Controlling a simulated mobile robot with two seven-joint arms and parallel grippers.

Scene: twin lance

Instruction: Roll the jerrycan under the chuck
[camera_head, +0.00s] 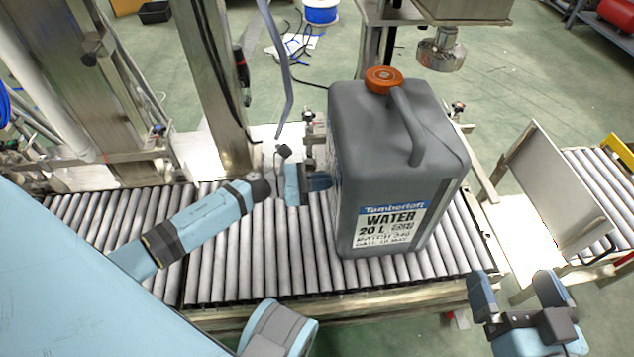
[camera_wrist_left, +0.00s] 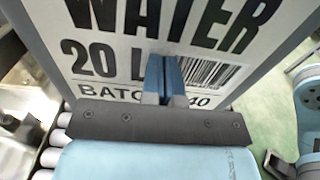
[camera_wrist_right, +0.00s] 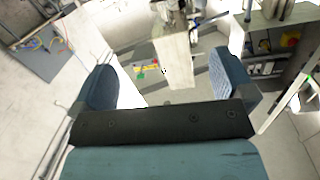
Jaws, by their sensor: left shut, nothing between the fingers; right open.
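The grey jerrycan (camera_head: 345,150), with an orange cap and a white WATER 20 L label, stands upright on the roller conveyor (camera_head: 290,250). The round metal chuck (camera_head: 441,52) hangs from a machine head behind it and to the right; the jerrycan is not beneath it. My left gripper (camera_head: 316,182) is shut and empty at the jerrycan's left side. In the left wrist view its closed fingers (camera_wrist_left: 165,78) stand in front of the jerrycan's label (camera_wrist_left: 105,65); whether they touch it I cannot tell. My right gripper (camera_head: 515,286) is open and empty, right of the conveyor's front edge.
A metal plate (camera_head: 555,185) stands upright beyond the conveyor's right end, before another roller section (camera_head: 598,180). Steel posts (camera_head: 213,80) rise behind the conveyor on the left. Bare rollers lie on both sides of the jerrycan.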

